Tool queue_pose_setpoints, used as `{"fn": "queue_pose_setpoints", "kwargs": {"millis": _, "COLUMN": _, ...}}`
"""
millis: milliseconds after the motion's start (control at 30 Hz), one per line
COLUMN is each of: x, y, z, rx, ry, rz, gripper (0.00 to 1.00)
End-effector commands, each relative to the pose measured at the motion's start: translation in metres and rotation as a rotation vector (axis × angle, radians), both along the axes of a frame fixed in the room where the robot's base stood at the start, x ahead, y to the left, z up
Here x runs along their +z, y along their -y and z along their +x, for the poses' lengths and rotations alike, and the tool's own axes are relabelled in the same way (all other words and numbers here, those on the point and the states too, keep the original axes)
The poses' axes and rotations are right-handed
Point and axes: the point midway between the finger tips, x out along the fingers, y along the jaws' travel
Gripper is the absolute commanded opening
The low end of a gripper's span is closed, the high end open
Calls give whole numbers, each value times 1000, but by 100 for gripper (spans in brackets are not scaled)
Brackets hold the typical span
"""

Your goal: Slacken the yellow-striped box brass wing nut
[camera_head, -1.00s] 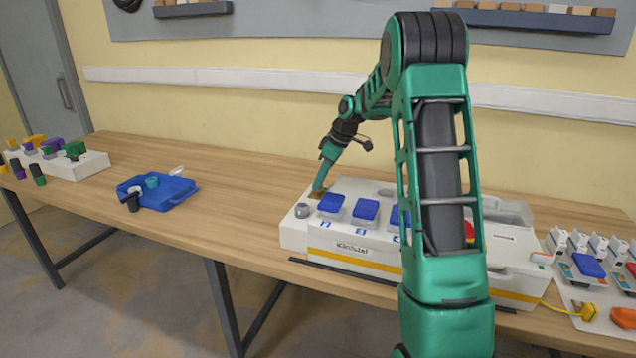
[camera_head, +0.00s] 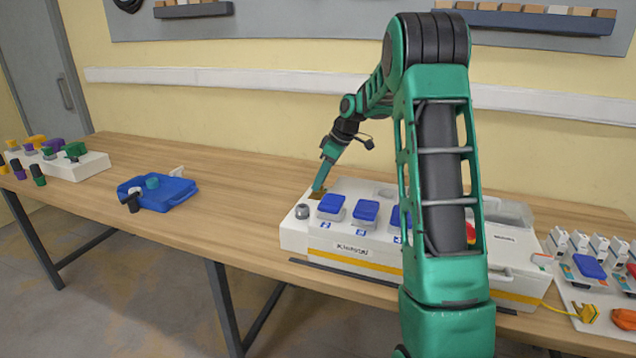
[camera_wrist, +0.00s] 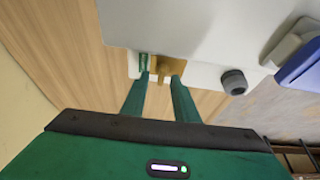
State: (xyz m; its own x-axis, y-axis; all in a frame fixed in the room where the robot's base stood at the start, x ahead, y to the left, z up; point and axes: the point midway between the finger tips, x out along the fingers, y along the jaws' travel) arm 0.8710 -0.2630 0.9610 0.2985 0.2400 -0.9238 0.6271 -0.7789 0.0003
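The yellow-striped box (camera_head: 350,257) is a long white case with a yellow stripe along its front, standing on the wooden bench. The brass wing nut (camera_wrist: 166,66) is at the box's edge in the wrist view, beside a grey knob (camera_wrist: 234,82). In the head view only a small brass patch shows at the box's back left corner. My gripper (camera_head: 318,190) points down at that corner. In the wrist view its green fingers (camera_wrist: 161,78) stand apart, one to each side of the brass part. It looks open; I cannot tell whether a finger touches the nut.
Blue-lidded sockets (camera_head: 332,204) line the box top, right of the knob. A blue tray (camera_head: 178,194) lies left on the bench, and a white block with coloured parts (camera_head: 80,165) is farther left. Switches and a yellow plug (camera_head: 586,312) are at right. Bench between tray and box is clear.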

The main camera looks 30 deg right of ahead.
Motion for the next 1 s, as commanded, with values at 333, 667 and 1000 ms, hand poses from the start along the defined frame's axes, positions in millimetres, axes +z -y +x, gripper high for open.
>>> {"fn": "queue_pose_setpoints", "kwargs": {"millis": 333, "x": 57, "y": 16, "z": -16, "rx": -1, "ry": 5, "rz": -3, "gripper": 27}}
{"fn": "queue_pose_setpoints", "kwargs": {"millis": 667, "x": 91, "y": 24, "z": -27, "rx": 0, "ry": 3, "rz": -2, "gripper": 27}}
{"fn": "queue_pose_setpoints", "kwargs": {"millis": 1000, "x": 94, "y": 25, "z": -28, "rx": -1, "ry": 3, "rz": -2, "gripper": 27}}
